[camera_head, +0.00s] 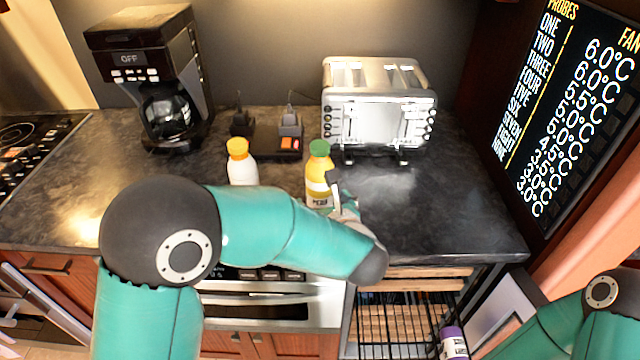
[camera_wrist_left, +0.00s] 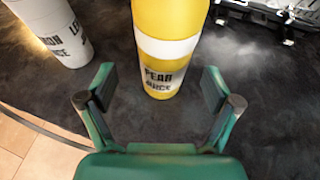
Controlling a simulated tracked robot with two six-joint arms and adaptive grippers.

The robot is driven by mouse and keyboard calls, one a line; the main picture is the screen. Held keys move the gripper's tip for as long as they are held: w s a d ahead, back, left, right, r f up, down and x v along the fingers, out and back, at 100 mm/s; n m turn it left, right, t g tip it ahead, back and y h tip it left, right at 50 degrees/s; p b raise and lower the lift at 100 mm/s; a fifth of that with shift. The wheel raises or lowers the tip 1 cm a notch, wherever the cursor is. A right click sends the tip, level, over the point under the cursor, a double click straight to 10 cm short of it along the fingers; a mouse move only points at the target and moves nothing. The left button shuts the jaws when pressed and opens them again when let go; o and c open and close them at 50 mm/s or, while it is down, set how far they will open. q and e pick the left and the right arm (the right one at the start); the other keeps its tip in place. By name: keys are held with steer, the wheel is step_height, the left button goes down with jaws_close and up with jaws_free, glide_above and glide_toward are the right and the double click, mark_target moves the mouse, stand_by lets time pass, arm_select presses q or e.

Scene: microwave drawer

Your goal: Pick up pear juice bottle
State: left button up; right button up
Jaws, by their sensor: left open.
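The pear juice bottle (camera_head: 319,172) is yellow with a white band and a green cap, and stands upright on the dark counter. In the left wrist view its lower part (camera_wrist_left: 168,45) stands just ahead of my open left gripper (camera_wrist_left: 155,88), roughly centred between the two fingers. I see no finger closed on it. In the head view my left gripper (camera_head: 340,195) is at the bottle's right side, and my arm hides the counter in front of it. My right gripper is not in view; only part of my right arm shows at the lower right.
A white bottle with an orange cap (camera_head: 241,165) stands left of the pear juice. A toaster (camera_head: 378,108) is behind to the right, a coffee maker (camera_head: 150,75) at the back left, and a small black device (camera_head: 268,137) between them. The counter's right side is clear.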

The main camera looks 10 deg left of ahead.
mark_target(324, 199)
arm_select(q)
steer(key=x, duration=0.1)
steer(key=p+x, duration=0.2)
steer(key=x, duration=0.1)
steer(key=shift+w+d+f, duration=0.15)
steer(key=shift+d+f, duration=0.05)
steer(key=shift+w+a+f, duration=0.15)
steer(key=shift+w+f, duration=0.1)
steer(key=shift+w, duration=0.1)
steer(key=c, duration=1.6)
steer(key=shift+r, duration=0.1)
steer(key=shift+c, duration=0.3)
